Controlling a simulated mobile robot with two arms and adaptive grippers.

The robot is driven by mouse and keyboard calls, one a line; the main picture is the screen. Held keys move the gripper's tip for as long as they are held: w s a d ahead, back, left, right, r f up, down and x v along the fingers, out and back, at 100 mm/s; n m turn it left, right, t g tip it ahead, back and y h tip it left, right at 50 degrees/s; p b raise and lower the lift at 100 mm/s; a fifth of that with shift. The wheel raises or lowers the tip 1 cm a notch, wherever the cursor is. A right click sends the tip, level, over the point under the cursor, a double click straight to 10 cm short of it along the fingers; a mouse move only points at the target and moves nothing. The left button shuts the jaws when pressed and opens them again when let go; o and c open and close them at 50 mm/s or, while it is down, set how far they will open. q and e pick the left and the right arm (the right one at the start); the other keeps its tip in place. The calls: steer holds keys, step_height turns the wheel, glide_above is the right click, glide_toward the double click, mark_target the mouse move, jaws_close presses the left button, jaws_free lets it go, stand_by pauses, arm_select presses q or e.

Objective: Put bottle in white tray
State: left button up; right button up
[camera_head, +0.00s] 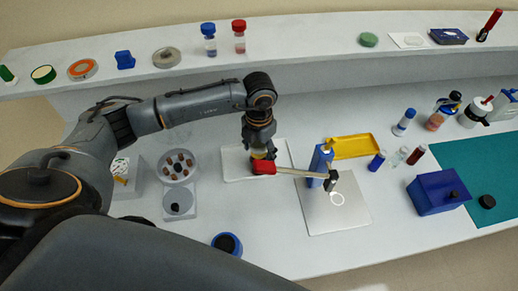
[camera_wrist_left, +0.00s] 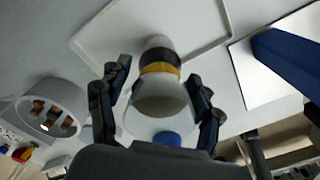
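A white tray (camera_head: 233,165) lies on the bench, and its rim shows in the left wrist view (camera_wrist_left: 222,38). My left gripper (camera_head: 260,150) points down over this tray. In the left wrist view, a pale grey bottle (camera_wrist_left: 160,96) with yellow and dark bands is between the fingers of my left gripper (camera_wrist_left: 159,72). Narrow gaps show on both sides of the bottle, so the fingers look open around it. Its rounded end overlaps the tray's near edge in that view. I cannot tell whether it touches the tray. My right gripper is not in view.
A round dish with brown pieces (camera_head: 178,164) stands left of the tray. A silver plate (camera_head: 343,217) and blue block (camera_head: 317,164) stand right of it. A yellow tray (camera_head: 354,146), several bottles and a blue box (camera_head: 436,193) are farther right. A blue cup (camera_head: 227,243) is in front.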

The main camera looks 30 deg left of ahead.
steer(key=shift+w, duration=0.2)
arm_select(q)
steer(key=shift+r, duration=0.45)
step_height(320, 180, up, 10)
steer(key=b, duration=0.2)
steer(key=shift+r+b, duration=0.2)
steer(key=shift+b, duration=0.1)
steer(key=shift+r, duration=0.5)
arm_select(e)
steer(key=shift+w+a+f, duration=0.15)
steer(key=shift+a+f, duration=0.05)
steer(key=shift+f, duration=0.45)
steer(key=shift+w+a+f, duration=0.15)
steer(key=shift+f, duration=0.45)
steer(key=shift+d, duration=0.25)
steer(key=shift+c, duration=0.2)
